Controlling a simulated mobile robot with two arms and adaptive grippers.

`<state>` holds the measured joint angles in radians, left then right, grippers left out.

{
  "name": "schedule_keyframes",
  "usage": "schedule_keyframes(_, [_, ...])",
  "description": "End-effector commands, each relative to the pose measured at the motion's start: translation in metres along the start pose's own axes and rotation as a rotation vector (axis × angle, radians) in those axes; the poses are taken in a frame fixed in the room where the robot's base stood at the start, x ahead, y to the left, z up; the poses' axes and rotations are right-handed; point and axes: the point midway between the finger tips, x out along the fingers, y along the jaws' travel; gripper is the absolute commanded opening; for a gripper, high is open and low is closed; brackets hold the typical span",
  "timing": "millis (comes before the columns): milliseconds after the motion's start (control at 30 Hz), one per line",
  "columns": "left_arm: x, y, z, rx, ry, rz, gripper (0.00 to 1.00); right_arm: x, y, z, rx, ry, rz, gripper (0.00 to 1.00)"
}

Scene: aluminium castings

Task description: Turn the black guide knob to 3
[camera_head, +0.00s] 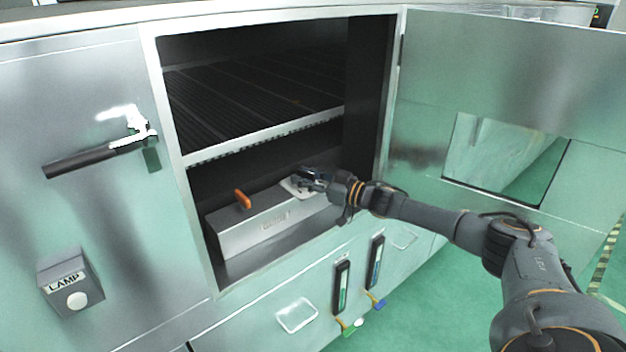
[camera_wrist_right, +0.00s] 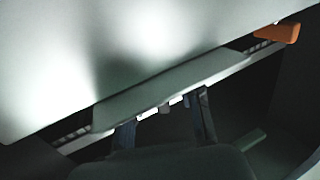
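A long metal box (camera_head: 270,224) with an orange lever (camera_head: 243,199) on top sits in the lower compartment of the open cabinet. My right gripper (camera_head: 309,178) reaches in over the box's right end, beside a pale plate (camera_head: 298,188). In the right wrist view its two fingers (camera_wrist_right: 164,122) stand apart below the edge of a pale slab (camera_wrist_right: 165,88), with small white and dark bits between them. The orange lever shows at top right there (camera_wrist_right: 277,33). I cannot make out a black guide knob or any numbers. My left gripper is out of view.
A slatted shelf (camera_head: 250,100) lies above the box, and its front rail (camera_head: 265,137) is close above my right gripper. The open door (camera_head: 420,130) stands to the right. A LAMP box (camera_head: 70,283) and a black handle (camera_head: 95,158) are on the left panel.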

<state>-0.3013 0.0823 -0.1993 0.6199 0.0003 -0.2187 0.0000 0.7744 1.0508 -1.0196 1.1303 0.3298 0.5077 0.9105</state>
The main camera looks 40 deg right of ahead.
Motion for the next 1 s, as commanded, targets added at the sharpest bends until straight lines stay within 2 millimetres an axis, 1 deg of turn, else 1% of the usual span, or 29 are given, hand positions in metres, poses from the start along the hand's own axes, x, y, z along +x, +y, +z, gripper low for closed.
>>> schedule_keyframes(167, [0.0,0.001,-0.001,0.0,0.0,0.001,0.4,-0.023,0.001,0.002,0.0,-0.004,0.001,0.34])
schedule_keyframes(400, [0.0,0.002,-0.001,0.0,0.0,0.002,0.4,-0.072,0.0,0.003,0.001,-0.007,0.0,0.34])
schedule_keyframes(600, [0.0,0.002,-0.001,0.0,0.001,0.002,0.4,-0.102,0.0,0.002,0.001,-0.005,0.0,0.34])
schedule_keyframes(800, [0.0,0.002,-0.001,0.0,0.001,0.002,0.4,-0.115,0.0,0.001,0.0,-0.002,-0.002,0.34])
schedule_keyframes(1000, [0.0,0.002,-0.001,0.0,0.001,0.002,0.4,-0.117,0.0,0.0,0.001,0.0,-0.001,0.34])
